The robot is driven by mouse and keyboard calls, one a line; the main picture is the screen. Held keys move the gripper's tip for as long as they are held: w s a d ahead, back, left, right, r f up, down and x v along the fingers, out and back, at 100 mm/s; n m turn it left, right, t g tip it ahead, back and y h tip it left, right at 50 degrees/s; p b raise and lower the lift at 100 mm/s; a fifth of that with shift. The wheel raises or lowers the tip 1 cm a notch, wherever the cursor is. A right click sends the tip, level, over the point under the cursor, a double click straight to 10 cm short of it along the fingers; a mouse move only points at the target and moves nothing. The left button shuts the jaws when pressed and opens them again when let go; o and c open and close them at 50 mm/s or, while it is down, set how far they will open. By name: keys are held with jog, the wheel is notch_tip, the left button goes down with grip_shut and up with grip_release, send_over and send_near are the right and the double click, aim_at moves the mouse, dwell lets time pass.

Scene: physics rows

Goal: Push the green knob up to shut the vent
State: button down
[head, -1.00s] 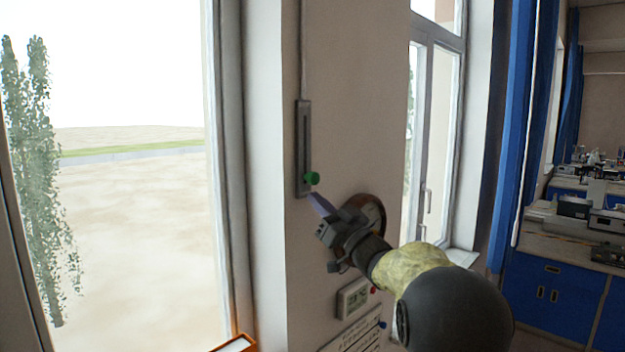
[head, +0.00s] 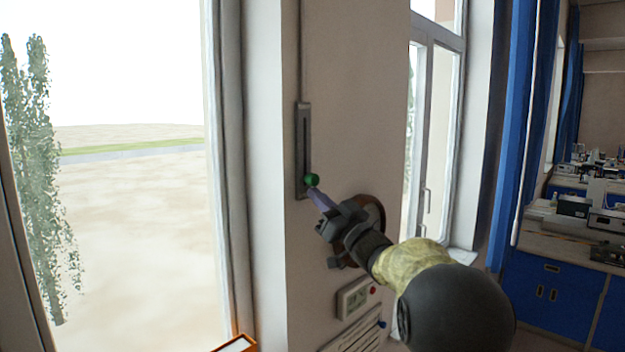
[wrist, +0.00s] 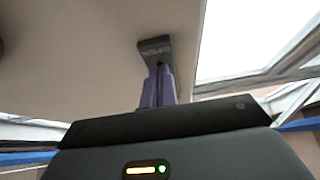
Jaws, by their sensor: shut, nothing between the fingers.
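The green knob (head: 312,180) sits near the lower end of a grey vertical slotted plate (head: 303,150) on the wall pillar. My gripper (head: 313,191) is shut and empty, with its purple fingertips just below the knob. They look very close to it or touching; I cannot tell which. The knob is not visible in the wrist view.
A small display box (head: 353,298) with a red button and a louvred or lined panel (head: 355,335) are on the wall below my gripper. A large window (head: 120,180) is at the left, and blue curtains (head: 515,140) hang at the right. The wall above the knob is clear.

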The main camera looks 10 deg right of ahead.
aim_at(315, 176)
jog(key=shift+r+p, duration=1)
jog(key=shift+r, duration=1)
jog(key=shift+r+p, duration=0.4)
jog(key=shift+r, duration=0.25)
jog(key=shift+r+p, duration=0.65)
jog(key=shift+r, duration=0.4)
jog(key=shift+r+p, duration=0.65)
jog(key=shift+r, duration=0.4)
jog(key=shift+r+p, duration=0.45)
jog(key=shift+r, duration=0.25)
jog(key=shift+r+p, duration=0.4)
jog(key=shift+r, duration=0.15)
jog(key=shift+f+b, duration=1.1)
jog(key=shift+f, duration=0.05)
